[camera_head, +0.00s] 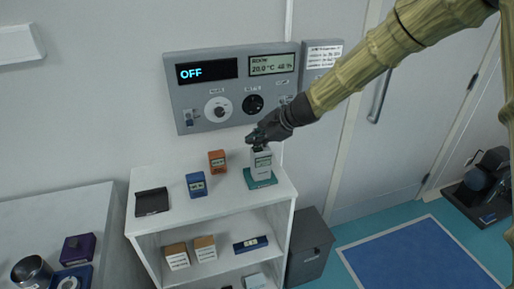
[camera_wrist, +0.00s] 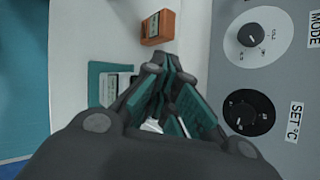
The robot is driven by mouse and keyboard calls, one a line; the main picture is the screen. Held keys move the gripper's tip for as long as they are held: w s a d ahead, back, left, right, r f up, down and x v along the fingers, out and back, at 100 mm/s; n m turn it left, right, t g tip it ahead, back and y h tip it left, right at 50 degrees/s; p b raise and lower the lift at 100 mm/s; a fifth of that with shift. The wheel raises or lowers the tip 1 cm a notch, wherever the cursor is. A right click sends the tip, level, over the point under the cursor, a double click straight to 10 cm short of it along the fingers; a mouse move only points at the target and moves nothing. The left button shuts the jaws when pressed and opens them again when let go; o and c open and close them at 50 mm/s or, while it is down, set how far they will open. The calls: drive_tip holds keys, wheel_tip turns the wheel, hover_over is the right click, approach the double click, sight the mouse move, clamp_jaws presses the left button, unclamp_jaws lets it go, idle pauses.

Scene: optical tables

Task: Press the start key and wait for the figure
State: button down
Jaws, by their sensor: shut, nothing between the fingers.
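A pale instrument with a small grey-green display (camera_head: 263,161) stands on a teal base (camera_head: 262,183) at the right of the white shelf top. I cannot read its display, and no start key can be made out. My gripper (camera_head: 254,139) is shut and empty, just above the instrument's top; I cannot tell whether it touches. In the wrist view, my shut fingers (camera_wrist: 172,72) hide part of the instrument (camera_wrist: 112,90) and its teal base (camera_wrist: 95,72).
A grey wall panel (camera_head: 270,85) behind shows "OFF" and about 20.0 °C, with two dials. An orange box (camera_head: 217,161), a blue box (camera_head: 196,184) and a black tray (camera_head: 152,202) stand left on the white shelf (camera_head: 170,222). A dark bin (camera_head: 309,250) is at right.

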sight(256, 149)
drive_tip(key=shift+f, duration=0.45)
idle(0.5)
drive_tip(key=shift+r, duration=0.1)
drive_tip(key=shift+r+p, duration=0.55)
drive_tip(key=shift+r, duration=0.25)
drive_tip(key=shift+r+p, duration=2.25)
drive_tip(key=shift+r, duration=0.3)
